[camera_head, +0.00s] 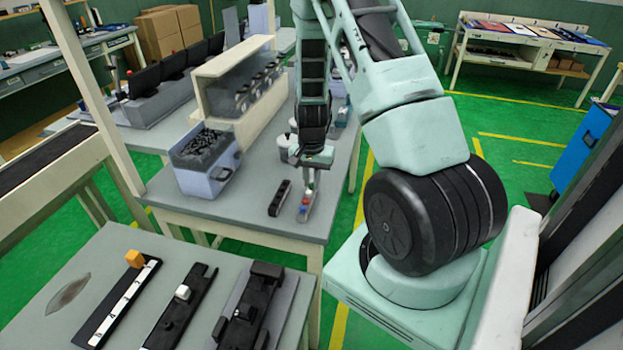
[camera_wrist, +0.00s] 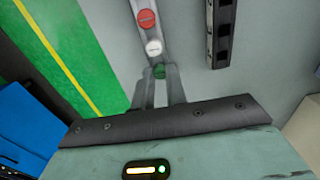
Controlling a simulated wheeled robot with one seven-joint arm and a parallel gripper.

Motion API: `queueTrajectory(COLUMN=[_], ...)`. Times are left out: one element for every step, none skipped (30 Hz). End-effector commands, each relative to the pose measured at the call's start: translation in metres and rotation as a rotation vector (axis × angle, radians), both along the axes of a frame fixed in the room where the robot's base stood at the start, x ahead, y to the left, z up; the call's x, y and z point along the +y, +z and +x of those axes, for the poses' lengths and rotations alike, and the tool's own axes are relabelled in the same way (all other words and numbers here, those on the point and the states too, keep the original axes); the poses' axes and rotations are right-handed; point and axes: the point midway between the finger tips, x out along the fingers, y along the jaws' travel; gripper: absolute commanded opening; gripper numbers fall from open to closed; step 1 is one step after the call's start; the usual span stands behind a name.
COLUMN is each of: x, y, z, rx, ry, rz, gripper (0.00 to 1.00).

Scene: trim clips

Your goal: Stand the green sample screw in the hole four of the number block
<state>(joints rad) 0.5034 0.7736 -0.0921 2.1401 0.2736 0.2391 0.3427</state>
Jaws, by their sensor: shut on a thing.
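The green sample screw (camera_wrist: 159,72) is between the fingertips of my gripper (camera_wrist: 160,78) in the wrist view. The gripper is shut on it, at the near end of a narrow grey holder (camera_wrist: 138,6). A white screw (camera_wrist: 153,47) and a red screw (camera_wrist: 147,18) stand in line beyond it. In the head view my gripper (camera_head: 311,180) is low over this holder (camera_head: 303,217) on the middle table. A black bar with a white, numbered strip (camera_head: 125,300), apparently the number block, lies on the near table; its holes are too small to make out.
A dark bar with square recesses lies beside the holder, seen in the wrist view (camera_wrist: 221,30) and head view (camera_head: 280,198). A grey bin of dark parts (camera_head: 206,180) stands to its left. An orange block (camera_head: 134,258) sits at the numbered bar's far end. Other dark fixtures (camera_head: 182,305) lie nearby.

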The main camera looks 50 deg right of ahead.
Motion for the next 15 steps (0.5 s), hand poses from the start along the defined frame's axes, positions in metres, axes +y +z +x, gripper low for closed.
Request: queueTrajectory(x=[0.0, 0.0, 0.0, 0.0, -0.0001, 0.0, 0.0, 0.0, 0.0, 0.0, 0.0, 0.0, 0.0, 0.0, 0.0], y=[-0.0002, -0.0002, -0.0001, -0.0001, -0.0001, -0.0001, -0.0001, -0.0001, 0.0, 0.0, 0.0, 0.0, 0.0, 0.0, 0.0], z=[0.0, 0.0, 0.0, 0.0, 0.0001, 0.0, 0.0, 0.0001, 0.0001, 0.0, 0.0, 0.0, 0.0, 0.0, 0.0], rx=[0.0, 0.0, 0.0, 0.0, 0.0, 0.0, 0.0, 0.0, 0.0, 0.0, 0.0, 0.0, 0.0, 0.0, 0.0], ry=[0.0, 0.0, 0.0, 0.0, 0.0, 0.0, 0.0, 0.0, 0.0, 0.0, 0.0, 0.0, 0.0, 0.0, 0.0], rz=[0.0, 0.0, 0.0, 0.0, 0.0, 0.0, 0.0, 0.0, 0.0, 0.0, 0.0, 0.0, 0.0, 0.0, 0.0], gripper=[0.0, 0.0, 0.0, 0.0, 0.0, 0.0, 0.0, 0.22, 0.33, 0.39, 0.39, 0.39, 0.39, 0.39, 0.39])
